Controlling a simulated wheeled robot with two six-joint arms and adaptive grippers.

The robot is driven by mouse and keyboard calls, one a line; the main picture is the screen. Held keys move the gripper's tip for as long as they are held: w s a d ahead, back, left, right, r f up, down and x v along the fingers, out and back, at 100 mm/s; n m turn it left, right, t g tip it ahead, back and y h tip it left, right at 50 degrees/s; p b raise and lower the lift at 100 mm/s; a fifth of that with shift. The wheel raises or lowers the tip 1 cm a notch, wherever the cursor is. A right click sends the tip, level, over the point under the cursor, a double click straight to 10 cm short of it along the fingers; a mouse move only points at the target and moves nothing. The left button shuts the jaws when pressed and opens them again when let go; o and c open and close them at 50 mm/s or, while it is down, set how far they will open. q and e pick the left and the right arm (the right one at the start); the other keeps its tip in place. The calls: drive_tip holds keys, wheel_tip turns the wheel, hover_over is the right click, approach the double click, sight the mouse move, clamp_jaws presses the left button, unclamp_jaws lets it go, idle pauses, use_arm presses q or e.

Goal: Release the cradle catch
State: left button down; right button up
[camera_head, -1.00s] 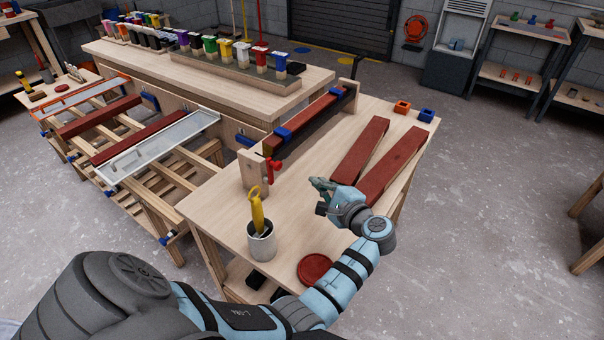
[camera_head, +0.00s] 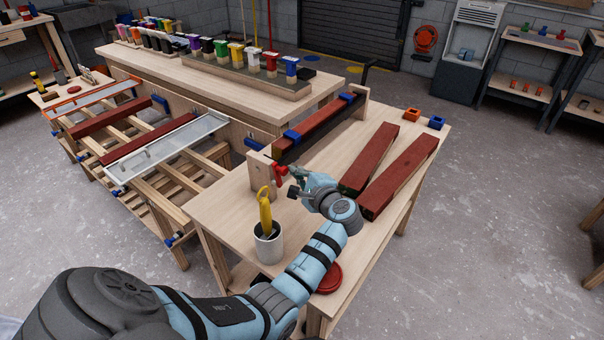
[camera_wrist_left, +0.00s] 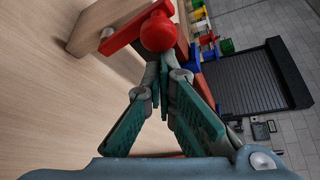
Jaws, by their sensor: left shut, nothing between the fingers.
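The red catch (camera_head: 280,171) is a lever with a round knob on the near wooden end block (camera_head: 262,178) of the cradle. In the left wrist view its red knob (camera_wrist_left: 158,33) is just beyond my fingertips, with the red lever arm (camera_wrist_left: 122,35) to its left. A dark red batten (camera_head: 322,126) lies in the cradle. My left gripper (camera_head: 296,176) is shut and empty, close beside the knob; its closed fingers (camera_wrist_left: 161,68) show in the wrist view. I cannot tell whether they touch the knob. My right gripper is out of view.
A pot (camera_head: 268,245) with a yellow-handled tool stands near the bench's front. Two red battens (camera_head: 370,160) (camera_head: 402,176) lie right of my gripper. A red disc (camera_head: 330,279) is partly behind my forearm. Orange and blue blocks (camera_head: 412,115) (camera_head: 437,122) sit at the far right corner.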

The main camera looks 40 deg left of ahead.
use_arm(q)
drive_tip(key=shift+s+d+f+n+t+y+b, duration=0.1)
drive_tip(key=shift+s+f+n+t+y+b, duration=0.2)
drive_tip(key=shift+s+n+b, duration=0.65)
drive_tip(key=shift+s+d+f+n+t+y+b, duration=0.15)
drive_tip(key=shift+s+f+n+t+y+b, duration=0.15)
drive_tip(key=shift+s+n+b, duration=0.65)
drive_tip(key=shift+s+d+f+n+t+y+b, duration=0.15)
drive_tip(key=shift+s+n+t+y+b, duration=0.4)
drive_tip(key=shift+b, duration=0.75)
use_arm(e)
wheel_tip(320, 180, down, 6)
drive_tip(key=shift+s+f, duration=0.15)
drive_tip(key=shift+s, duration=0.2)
use_arm(q)
drive_tip(key=shift+s+f, duration=0.1)
drive_tip(key=shift+s, duration=0.1)
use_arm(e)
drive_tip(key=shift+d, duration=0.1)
use_arm(q)
wheel_tip(320, 180, up, 10)
